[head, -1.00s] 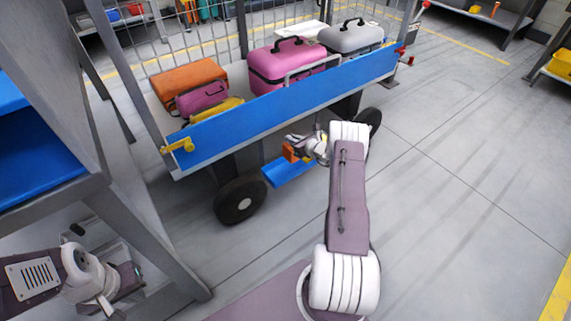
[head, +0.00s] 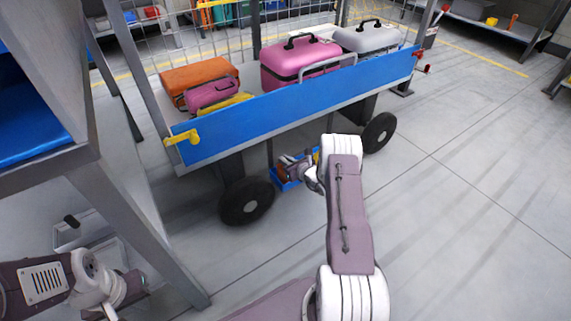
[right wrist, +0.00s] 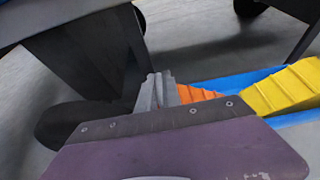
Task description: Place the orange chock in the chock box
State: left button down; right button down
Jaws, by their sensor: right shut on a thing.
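My right gripper (head: 289,167) is under the cart's front edge, shut on the orange chock (head: 282,173). The orange chock (right wrist: 196,94) also shows in the right wrist view, beside a grey finger and partly hidden by my wrist. The blue chock box (head: 279,185) is right at the gripper, below the cart, mostly hidden by my arm. In the right wrist view, the box's blue rim (right wrist: 235,78) lies just behind the orange chock. I cannot tell whether the chock touches the box. A yellow chock (right wrist: 283,88) sits at the box's right. My left gripper (head: 128,288) is at the lower left, its jaws unclear.
A luggage cart with a blue side panel (head: 300,108) and suitcases stands over the box. Its black wheels (head: 246,201) flank the gripper's area. A grey steel frame (head: 150,235) stands at left. The floor (head: 470,200) at right is clear.

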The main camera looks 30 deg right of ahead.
jog(key=c, duration=1.9)
grip_release()
jog(key=shift+f, duration=0.1)
jog(key=shift+c, duration=0.2)
jog(key=o, duration=0.4)
